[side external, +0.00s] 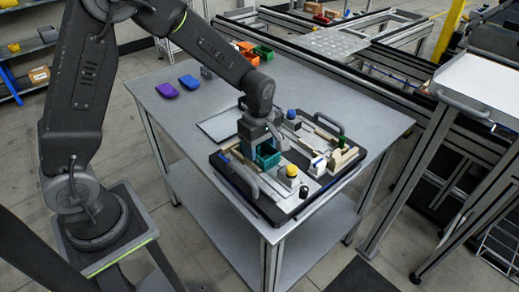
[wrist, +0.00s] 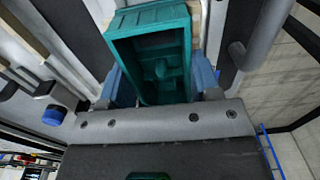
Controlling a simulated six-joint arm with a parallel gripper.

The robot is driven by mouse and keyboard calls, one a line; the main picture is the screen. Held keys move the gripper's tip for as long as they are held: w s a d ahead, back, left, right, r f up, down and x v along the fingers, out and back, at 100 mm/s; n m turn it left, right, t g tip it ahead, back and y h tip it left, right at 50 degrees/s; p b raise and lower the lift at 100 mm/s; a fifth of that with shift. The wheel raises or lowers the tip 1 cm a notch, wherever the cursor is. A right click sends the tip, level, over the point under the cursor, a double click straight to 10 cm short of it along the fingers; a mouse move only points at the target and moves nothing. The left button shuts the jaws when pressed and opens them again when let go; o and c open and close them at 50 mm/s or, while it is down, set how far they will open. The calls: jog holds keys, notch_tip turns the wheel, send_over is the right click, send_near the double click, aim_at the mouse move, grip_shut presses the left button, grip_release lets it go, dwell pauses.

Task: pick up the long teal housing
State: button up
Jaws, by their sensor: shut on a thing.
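The long teal housing (wrist: 150,22) is an open box with a hollow inside, seen in the wrist view between my fingers. In the side external view the teal housing (side external: 267,158) is at the left part of the black-edged pallet fixture (side external: 285,212), right below my gripper (side external: 257,140). My gripper is shut on the housing, with a blue-grey finger on each side of it in the wrist view (wrist: 158,85). I cannot tell whether the housing touches the fixture beneath it.
The fixture carries a yellow knob (side external: 292,170), a blue knob (side external: 291,114) and several cream blocks (side external: 338,158). Purple (side external: 167,90) and blue (side external: 189,82) pieces lie at the table's back left. Orange and green bins (side external: 263,52) stand behind.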

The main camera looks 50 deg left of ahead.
jog(key=shift+r, duration=0.5)
jog(key=r, duration=0.3)
jog(key=shift+s+a+r, duration=0.1)
jog(key=shift+a+r, duration=0.15)
jog(key=shift+a, duration=0.1)
jog(key=s+a+r, duration=0.4)
jog(key=a+r, duration=0.2)
jog(key=a, duration=0.3)
jog(key=w+a+f+m, duration=0.1)
jog(key=a+m, duration=0.8)
jog(key=m, duration=0.9)
jog(key=w+a+f+m, duration=0.1)
jog(key=a+m, duration=0.9)
jog(key=m, duration=0.8)
send_over(233, 121)
notch_tip(233, 121, down, 7)
jog(key=shift+w+f, duration=0.1)
jog(key=shift+f, duration=2.05)
